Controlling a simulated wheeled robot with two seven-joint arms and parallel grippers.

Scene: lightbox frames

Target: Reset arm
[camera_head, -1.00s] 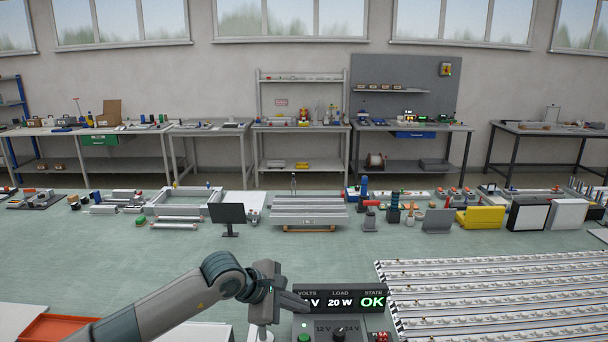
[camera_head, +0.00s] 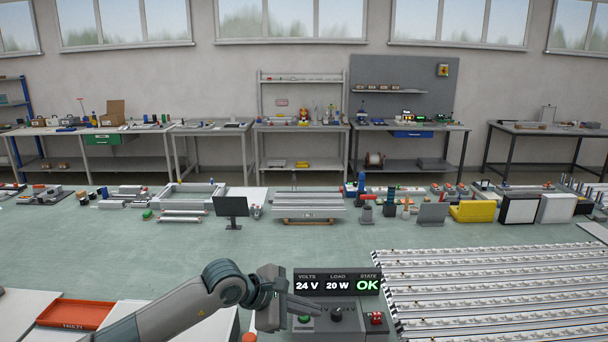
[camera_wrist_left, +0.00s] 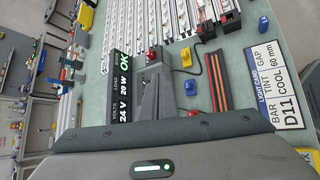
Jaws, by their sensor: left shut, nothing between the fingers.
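My left gripper (camera_head: 318,308) is shut and empty. It reaches in from the lower left, its fingers pointing right in front of the power unit (camera_head: 360,320). The unit's display (camera_head: 337,285) reads 24 V, 20 W and a green OK. The unit has a green button (camera_head: 304,318), a dark knob (camera_head: 337,314) and a red part (camera_head: 376,317). In the left wrist view the shut fingers (camera_wrist_left: 149,98) lie beside the display (camera_wrist_left: 122,88). I cannot tell whether they touch the unit. My right gripper is not in view.
Rows of white light bars (camera_head: 500,295) fill the bench's right side. A red-orange tray (camera_head: 77,312) lies at the left. A dark monitor (camera_head: 231,207) and several parts stand along the far edge. The mid-left green bench top (camera_head: 130,255) is clear.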

